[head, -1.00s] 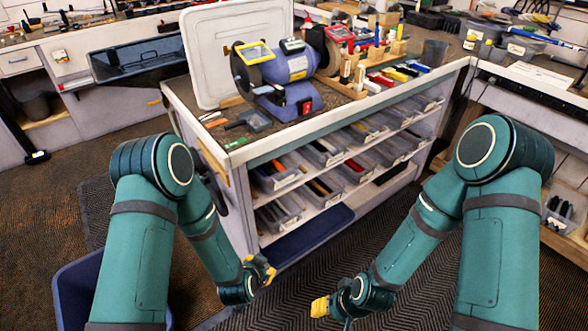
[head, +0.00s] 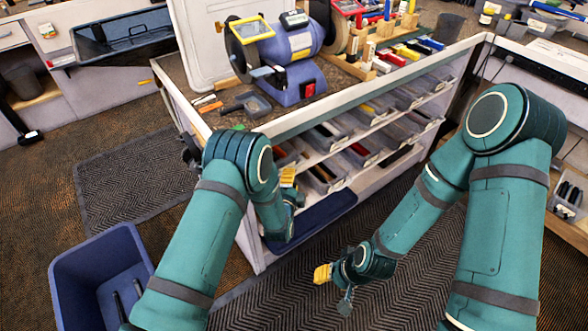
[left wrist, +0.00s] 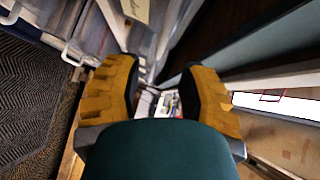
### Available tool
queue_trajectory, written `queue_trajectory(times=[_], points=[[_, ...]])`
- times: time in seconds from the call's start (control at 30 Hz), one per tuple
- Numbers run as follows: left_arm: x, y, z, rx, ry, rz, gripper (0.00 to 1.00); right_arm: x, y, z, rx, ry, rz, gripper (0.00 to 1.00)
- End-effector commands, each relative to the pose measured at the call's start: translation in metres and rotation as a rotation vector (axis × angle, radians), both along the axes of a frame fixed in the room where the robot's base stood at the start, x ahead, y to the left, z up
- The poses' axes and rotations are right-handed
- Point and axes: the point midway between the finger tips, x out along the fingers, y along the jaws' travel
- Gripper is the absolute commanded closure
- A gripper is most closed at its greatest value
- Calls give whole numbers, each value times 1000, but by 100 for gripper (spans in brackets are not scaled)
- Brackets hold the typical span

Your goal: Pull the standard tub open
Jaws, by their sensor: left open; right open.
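Several clear tubs (head: 326,176) stand in rows on the shelves of the bench, with tools and coloured items in them. I cannot tell which one is the standard tub. My left gripper (head: 290,187) is at the left end of the shelves, in front of the tubs and partly hidden by its own arm. In the left wrist view its yellow fingers (left wrist: 160,95) are apart with nothing gripped between them. A clear tub with a pale yellow label (left wrist: 136,10) shows just beyond them. My right gripper (head: 334,286) is open and empty over the floor mat, away from the bench.
The bench top (head: 226,112) carries a blue grinder (head: 290,55) and tools. A blue bin (head: 75,268) stands on the floor at the left. A dark blue tray (head: 325,212) lies low under the shelves. The mat in front of the shelves is clear.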

Motion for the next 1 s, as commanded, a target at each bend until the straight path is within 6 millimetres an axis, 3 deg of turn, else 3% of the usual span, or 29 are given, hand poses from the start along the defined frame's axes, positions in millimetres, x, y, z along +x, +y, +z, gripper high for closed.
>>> queue_trajectory(times=[0.1,0.33,0.8,0.83,0.93,1.0], points=[[23,-3,-5,-1,-3,2,60,1,0,-7,0,-3,-1,53],[54,-8,-9,-1,0,2,60,3,0,-13,-1,-6,-1,53],[65,-10,-9,-1,1,1,60,3,0,-14,-1,-8,-2,53],[65,-10,-9,-1,1,1,64,3,0,-14,-1,-8,-2,53],[65,-10,-9,-1,1,1,99,3,0,-14,-1,-8,-2,53],[65,-10,-9,-1,1,1,100,3,0,-14,-1,-8,-2,53]])
